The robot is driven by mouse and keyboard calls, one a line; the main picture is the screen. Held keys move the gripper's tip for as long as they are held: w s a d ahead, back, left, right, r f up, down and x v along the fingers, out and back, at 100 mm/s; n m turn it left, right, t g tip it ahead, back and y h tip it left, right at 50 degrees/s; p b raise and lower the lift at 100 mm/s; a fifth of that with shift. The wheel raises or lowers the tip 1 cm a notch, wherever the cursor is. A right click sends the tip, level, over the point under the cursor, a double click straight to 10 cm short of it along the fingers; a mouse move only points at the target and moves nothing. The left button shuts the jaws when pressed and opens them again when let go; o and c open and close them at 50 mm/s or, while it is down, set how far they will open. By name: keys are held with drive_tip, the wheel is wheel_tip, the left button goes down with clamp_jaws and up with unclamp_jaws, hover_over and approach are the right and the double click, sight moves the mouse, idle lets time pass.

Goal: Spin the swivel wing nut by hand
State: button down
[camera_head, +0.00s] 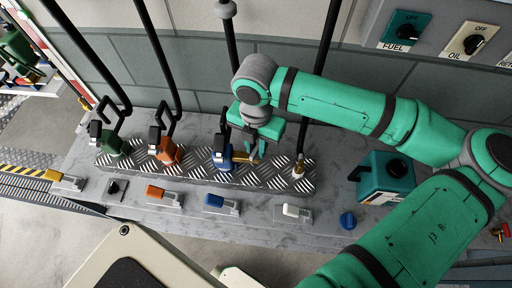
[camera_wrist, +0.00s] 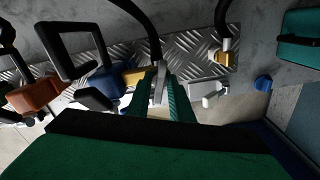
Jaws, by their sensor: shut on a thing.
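The blue nozzle (camera_head: 222,156) lies on the tread-plate ledge, with a brass swivel piece (camera_head: 256,159) at its right end. The brass piece also shows in the wrist view (camera_wrist: 135,76), just left of my fingers. My gripper (camera_head: 262,143) points down at this end from above. In the wrist view its green fingers (camera_wrist: 168,98) are close together around a small grey metal part (camera_wrist: 158,84), which looks like the swivel wing nut. The fingers hide most of it, so its exact turn angle cannot be told.
Green (camera_head: 115,145) and orange (camera_head: 168,151) nozzles with black hoses stand to the left. A brass-ended hose (camera_head: 298,172) stands close right. A teal can (camera_head: 386,178) and blue cap (camera_head: 348,220) sit farther right. The tread plate (camera_head: 272,178) is partly bare.

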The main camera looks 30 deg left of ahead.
drive_tip(key=shift+d, duration=0.2)
drive_tip(key=shift+s+a+m, duration=0.1)
drive_tip(key=shift+s+m, duration=0.05)
drive_tip(key=shift+m, duration=1.25)
drive_tip(key=shift+m, duration=1.4)
drive_tip(key=shift+w+m, duration=0.2)
drive_tip(key=shift+m, duration=1.2)
